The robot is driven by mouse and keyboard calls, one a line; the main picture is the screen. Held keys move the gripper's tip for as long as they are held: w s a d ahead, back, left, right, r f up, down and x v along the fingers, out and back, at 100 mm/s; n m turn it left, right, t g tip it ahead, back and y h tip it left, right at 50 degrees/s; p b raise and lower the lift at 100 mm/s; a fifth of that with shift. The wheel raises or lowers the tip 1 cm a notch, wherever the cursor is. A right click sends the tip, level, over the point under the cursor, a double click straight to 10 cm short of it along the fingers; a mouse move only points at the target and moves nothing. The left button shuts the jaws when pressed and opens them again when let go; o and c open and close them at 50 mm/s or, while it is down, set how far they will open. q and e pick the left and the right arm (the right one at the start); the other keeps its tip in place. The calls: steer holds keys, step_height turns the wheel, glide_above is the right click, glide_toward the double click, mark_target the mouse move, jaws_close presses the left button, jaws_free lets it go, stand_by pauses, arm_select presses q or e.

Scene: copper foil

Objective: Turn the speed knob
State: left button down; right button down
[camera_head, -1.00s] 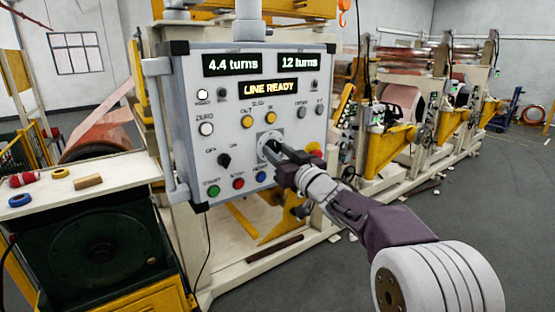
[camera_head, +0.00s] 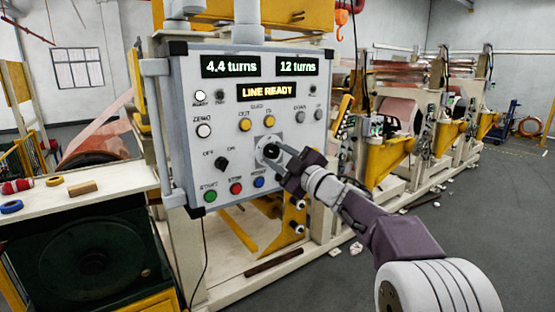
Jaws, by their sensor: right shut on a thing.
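The grey control panel (camera_head: 185,100) stands upright in the middle of the head view. The speed knob (camera_head: 270,150) is a dark round knob on a light plate in the panel's lower right part, partly hidden by my gripper. My right gripper (camera_head: 276,154) reaches in from the right and is shut on the speed knob. The panel displays (camera_head: 232,67) read 4.4 turns, 12 turns and LINE READY. My left gripper is not in view.
A black OFF/ON selector (camera_head: 221,163) and green, red and blue buttons (camera_head: 236,188) sit left of and below the knob. Yellow machinery (camera_head: 375,170) stands behind at the right.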

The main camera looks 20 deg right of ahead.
steer(key=shift+n, duration=0.9)
steer(key=c, duration=0.9)
jaws_free()
steer(key=b+v, duration=0.2)
steer(key=v, duration=0.7)
steer(key=shift+d+b, duration=0.1)
steer(key=shift+b, duration=0.3)
